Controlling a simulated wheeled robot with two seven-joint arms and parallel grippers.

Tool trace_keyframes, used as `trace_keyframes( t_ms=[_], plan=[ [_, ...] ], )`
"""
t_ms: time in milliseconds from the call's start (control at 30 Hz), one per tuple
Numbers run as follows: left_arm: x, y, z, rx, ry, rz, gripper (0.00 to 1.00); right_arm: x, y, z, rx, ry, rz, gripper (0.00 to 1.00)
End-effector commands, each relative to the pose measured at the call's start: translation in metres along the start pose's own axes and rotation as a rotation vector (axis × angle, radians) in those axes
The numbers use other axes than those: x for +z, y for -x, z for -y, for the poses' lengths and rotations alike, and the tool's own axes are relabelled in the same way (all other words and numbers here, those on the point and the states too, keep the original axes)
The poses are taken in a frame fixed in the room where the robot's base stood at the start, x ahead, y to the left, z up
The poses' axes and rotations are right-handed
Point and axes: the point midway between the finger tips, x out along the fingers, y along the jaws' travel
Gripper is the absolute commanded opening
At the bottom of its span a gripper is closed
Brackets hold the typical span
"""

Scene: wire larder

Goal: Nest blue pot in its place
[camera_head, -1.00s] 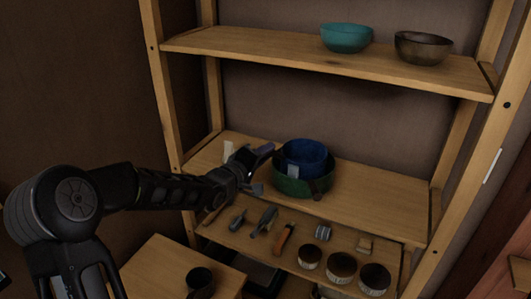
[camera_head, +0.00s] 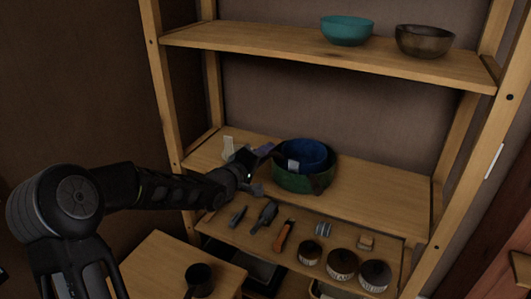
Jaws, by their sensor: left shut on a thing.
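The blue pot (camera_head: 312,163) is on the middle shelf, within the rim of a larger green pot (camera_head: 300,184). A pale label shows on its front. Its lower part is hidden by the green pot's wall, so I cannot tell whether it rests on the bottom. My left gripper (camera_head: 266,167) reaches in from the left and is shut on the blue pot at its left side; the exact contact is hard to make out in the dark. My right gripper is not in view.
A teal bowl (camera_head: 346,31) and a brown bowl (camera_head: 424,41) stand on the upper shelf. Below are several tools, including an orange-handled one (camera_head: 283,237), and labelled jars (camera_head: 341,263). A pale tag (camera_head: 228,147) stands left of my gripper. The middle shelf's right side is clear.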

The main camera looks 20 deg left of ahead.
Motion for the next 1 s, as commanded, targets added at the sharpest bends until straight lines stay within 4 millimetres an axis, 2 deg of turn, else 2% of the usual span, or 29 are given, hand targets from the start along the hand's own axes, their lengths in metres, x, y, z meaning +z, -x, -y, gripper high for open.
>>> trace_keyframes(
  t_ms=[200,233,300,667,1000],
  plan=[
    [0.002,-0.001,0.004,0.004,0.0,-0.001,0.0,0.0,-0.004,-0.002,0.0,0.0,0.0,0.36],
    [0.002,-0.001,0.005,0.0,0.0,0.0,0.22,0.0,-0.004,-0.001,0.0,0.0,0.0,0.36],
    [0.002,-0.001,0.005,0.0,0.0,0.0,0.28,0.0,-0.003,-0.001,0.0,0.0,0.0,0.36],
    [0.0,0.0,0.001,0.0,0.0,0.0,0.28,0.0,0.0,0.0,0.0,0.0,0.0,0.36],
    [-0.006,0.002,-0.02,0.001,0.0,0.0,0.28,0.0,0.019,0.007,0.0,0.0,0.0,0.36]
  ],
)
